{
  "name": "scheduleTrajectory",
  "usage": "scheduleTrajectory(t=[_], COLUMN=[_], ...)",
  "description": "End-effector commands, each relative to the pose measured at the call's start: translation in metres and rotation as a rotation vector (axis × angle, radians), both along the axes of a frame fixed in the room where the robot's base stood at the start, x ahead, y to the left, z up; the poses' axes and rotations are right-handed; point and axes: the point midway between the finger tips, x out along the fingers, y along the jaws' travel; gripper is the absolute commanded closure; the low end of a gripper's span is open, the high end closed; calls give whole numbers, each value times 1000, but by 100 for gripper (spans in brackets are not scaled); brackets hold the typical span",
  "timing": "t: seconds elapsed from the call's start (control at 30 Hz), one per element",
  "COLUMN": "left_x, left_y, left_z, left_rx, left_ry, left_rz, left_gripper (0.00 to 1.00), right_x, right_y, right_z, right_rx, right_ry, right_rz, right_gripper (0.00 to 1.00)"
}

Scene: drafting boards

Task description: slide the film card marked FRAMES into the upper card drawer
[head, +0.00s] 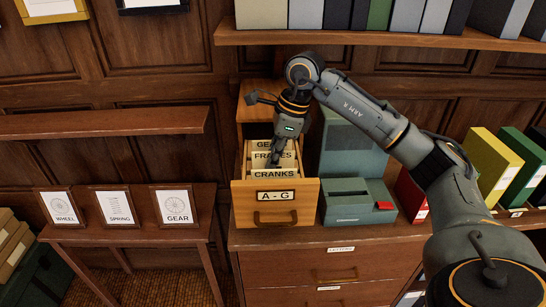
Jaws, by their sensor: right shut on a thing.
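The drawer labelled A-G (244,196) is pulled open and holds upright cards. The FRAMES card (260,156) stands in it between the CRANKS card (275,174) in front and a partly hidden card starting with GE (262,144) behind. My right gripper (275,160) points down into the drawer, shut on the FRAMES card and covering part of its lettering. The card's lower part is hidden by the CRANKS card and the drawer front. My left gripper is not in view.
A teal box with a red button (345,208) stands close right of the drawer on the wooden cabinet (300,240). Cards marked WHEEL (62,208), SPRING (118,208) and GEAR (175,206) stand on a side table at left. A shelf (360,39) with binders runs above.

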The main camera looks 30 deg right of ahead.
Motion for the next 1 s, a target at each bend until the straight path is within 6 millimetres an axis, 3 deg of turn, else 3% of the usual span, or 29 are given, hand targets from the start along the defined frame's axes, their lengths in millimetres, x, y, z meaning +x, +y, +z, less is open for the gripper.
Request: scheduleTrajectory(t=[0.27,0.3,0.4,0.77,1.0], left_x=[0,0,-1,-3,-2], left_y=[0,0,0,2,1], left_z=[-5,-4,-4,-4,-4], left_rx=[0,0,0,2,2], left_ry=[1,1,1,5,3], left_rz=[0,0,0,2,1], left_gripper=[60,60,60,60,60], right_x=[0,0,0,0,-5], right_y=[0,0,0,-1,-11], right_z=[-7,-5,-5,-1,39], right_rx=[0,0,0,0,0], right_ry=[0,0,0,-1,-6], right_rz=[0,0,0,0,-1], right_gripper=[100,85,67,67,67])
